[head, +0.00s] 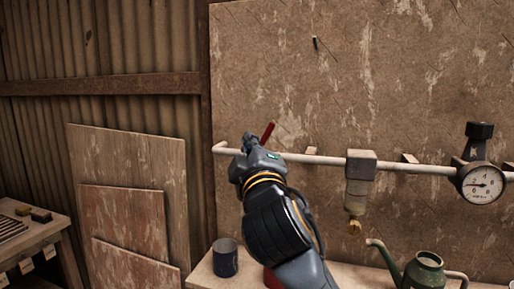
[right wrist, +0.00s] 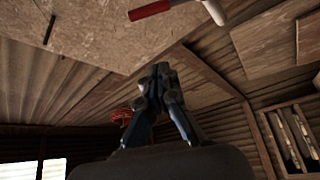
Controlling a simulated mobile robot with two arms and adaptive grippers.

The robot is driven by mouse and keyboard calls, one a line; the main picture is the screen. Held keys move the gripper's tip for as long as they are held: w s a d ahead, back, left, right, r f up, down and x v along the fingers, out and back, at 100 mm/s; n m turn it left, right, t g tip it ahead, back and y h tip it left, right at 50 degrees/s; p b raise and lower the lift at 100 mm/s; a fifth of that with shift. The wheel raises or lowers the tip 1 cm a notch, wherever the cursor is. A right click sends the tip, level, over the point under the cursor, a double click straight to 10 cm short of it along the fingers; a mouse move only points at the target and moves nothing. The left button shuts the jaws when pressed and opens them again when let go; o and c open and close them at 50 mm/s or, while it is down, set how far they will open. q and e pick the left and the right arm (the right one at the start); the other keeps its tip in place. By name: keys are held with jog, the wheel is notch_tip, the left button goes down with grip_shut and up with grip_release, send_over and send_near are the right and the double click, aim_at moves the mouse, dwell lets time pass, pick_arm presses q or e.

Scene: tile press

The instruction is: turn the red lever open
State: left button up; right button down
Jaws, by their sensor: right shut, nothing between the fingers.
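The red lever (head: 267,132) shows in the head view just above and right of my right gripper (head: 249,141), tilted up to the right. Its lower end and pivot are hidden behind my gripper. In the right wrist view the red lever (right wrist: 150,11) lies at the top edge beside the pale pipe end (right wrist: 214,12). There my right gripper's fingers (right wrist: 161,68) are together and empty, with a gap in the picture between them and the lever. My left gripper is in neither view.
The pale pipe (head: 318,159) runs along the wooden board (head: 300,60), with a filter unit (head: 360,165) and a gauge (head: 482,183) to the right. Below, a dark mug (head: 225,260) and a green watering can (head: 424,270) stand on a bench. The board above the pipe is mostly clear.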

aim_at(264, 141)
jog(key=p+x, duration=0.2)
jog(key=x, duration=0.8)
pick_arm(q)
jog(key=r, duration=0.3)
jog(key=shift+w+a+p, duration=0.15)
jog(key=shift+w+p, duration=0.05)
jog(key=shift+p, duration=0.15)
pick_arm(e)
jog(key=d+f, duration=0.1)
jog(key=s+d+f, duration=0.1)
jog(key=d, duration=0.1)
jog(key=shift+s+d+f, duration=0.1)
jog(key=shift+d+f, duration=0.05)
jog(key=shift+d, duration=0.2)
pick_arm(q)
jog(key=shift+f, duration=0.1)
